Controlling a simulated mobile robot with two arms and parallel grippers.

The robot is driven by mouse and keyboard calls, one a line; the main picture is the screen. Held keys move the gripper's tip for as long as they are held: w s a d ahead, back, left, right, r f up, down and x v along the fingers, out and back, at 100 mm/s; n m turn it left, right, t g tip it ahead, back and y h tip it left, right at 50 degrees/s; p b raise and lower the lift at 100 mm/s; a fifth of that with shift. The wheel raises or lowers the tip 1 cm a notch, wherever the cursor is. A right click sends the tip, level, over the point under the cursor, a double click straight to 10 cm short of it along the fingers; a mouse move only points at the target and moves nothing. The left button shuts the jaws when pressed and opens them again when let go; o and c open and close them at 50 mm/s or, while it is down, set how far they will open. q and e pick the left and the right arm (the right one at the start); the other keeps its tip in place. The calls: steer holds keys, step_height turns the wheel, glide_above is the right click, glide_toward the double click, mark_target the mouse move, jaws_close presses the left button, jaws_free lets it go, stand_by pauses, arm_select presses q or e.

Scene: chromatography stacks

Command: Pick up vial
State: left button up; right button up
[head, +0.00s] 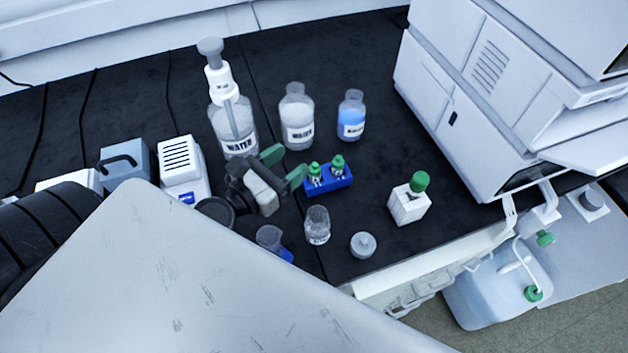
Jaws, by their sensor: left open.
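Two small vials with green caps, a left one (315,172) and a right one (337,163), stand upright in a small blue rack (325,187) on the black bench. My left gripper (284,166) is just left of the rack. Its two green-tipped fingers are spread apart with nothing visible between them. The nearer fingertip is close to the rack's left end; I cannot tell whether it touches. The rack hides the lower parts of the vials. My right gripper is not in view.
A water dispenser bottle (232,125), a clear bottle (297,122) and a blue-liquid bottle (351,118) stand behind. A small glass jar (318,226), a grey-lidded container (363,245) and a green-capped white bottle (409,205) are in front. A white instrument stack (470,110) stands right.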

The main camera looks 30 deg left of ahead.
arm_select(q)
step_height(320, 180, down, 3)
steer(key=b, duration=0.5)
glide_toward(311, 173)
steer(key=x, duration=0.4)
steer(key=shift+a+f, duration=0.1)
steer(key=shift+f, duration=0.2)
steer(key=shift+w+r+p, duration=0.15)
steer(key=shift+w+p, duration=0.2)
steer(key=shift+w, duration=0.05)
steer(key=p+x, duration=0.1)
steer(key=x, duration=0.5)
steer(key=shift+w+p, duration=0.2)
steer(key=shift+p, duration=0.15)
steer(key=shift+w+d, duration=0.15)
steer(key=shift+d, duration=0.05)
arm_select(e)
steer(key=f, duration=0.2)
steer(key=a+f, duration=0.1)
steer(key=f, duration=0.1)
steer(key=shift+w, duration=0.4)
arm_select(q)
steer(key=shift+c, duration=0.5)
